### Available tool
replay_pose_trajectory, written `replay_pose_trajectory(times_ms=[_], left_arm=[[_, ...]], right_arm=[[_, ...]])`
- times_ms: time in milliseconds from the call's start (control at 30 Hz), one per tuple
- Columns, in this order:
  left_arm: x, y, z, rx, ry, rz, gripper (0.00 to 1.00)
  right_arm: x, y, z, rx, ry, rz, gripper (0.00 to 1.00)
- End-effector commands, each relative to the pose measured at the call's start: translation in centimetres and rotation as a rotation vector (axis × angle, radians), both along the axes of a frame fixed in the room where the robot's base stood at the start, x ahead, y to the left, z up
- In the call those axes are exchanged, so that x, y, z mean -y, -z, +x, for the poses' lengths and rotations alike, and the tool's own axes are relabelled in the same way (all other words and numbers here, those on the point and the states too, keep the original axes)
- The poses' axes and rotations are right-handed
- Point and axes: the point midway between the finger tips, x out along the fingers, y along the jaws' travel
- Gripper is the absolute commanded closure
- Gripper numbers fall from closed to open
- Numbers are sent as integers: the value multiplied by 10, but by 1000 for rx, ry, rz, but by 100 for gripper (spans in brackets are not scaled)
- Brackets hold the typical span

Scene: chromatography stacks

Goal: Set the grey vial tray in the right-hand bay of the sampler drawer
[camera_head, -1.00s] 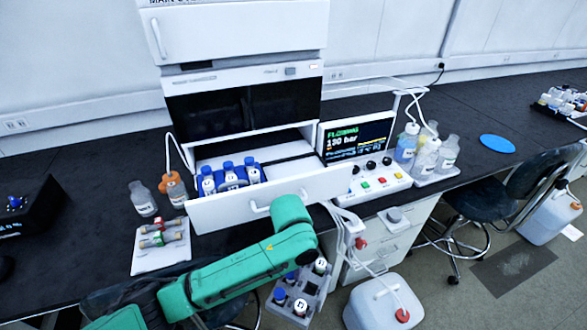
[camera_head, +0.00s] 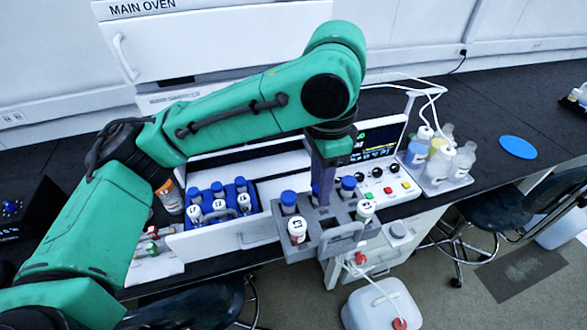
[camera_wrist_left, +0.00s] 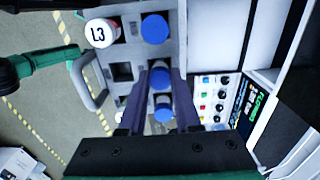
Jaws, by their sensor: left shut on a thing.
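My left gripper (camera_head: 324,180) is shut on the grey vial tray (camera_head: 327,238), holding it raised at the right end of the drawer's front. The tray carries several vials with blue or white caps, and its grey handle faces me. In the left wrist view the gripper (camera_wrist_left: 160,85) grips the tray (camera_wrist_left: 121,50) among blue caps, with a white cap marked L3 nearby. The sampler drawer (camera_head: 205,243) is pulled open. Its left bay holds a blue vial tray (camera_head: 256,194). The right-hand bay (camera_head: 285,164) looks empty, partly hidden by my arm. My right gripper is not seen.
The control panel (camera_head: 382,181) stands just right of the drawer. Solvent bottles (camera_head: 418,147) with tubing stand beyond it. A brown bottle (camera_head: 170,196) is left of the drawer. A white jug (camera_head: 380,305) stands on the floor below.

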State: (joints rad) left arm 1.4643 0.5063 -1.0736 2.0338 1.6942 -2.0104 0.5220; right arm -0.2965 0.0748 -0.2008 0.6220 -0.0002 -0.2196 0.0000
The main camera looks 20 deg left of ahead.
Motion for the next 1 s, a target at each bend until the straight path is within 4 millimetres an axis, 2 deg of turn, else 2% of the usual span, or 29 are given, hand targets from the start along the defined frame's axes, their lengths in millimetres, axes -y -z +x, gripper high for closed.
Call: replay_pose_trajectory(times_ms=[200,500,800,867,1000], left_arm=[[-28,-4,45,-2,-8,-2,100],[-67,-3,108,-1,-5,-3,100],[-88,-1,141,1,-4,-2,100],[-91,-1,145,0,-3,-1,100],[-92,14,145,-1,-1,0,100]], right_arm=[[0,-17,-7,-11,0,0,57],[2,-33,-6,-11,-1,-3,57],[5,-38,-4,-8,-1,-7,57],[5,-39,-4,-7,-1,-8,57],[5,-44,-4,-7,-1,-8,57]])
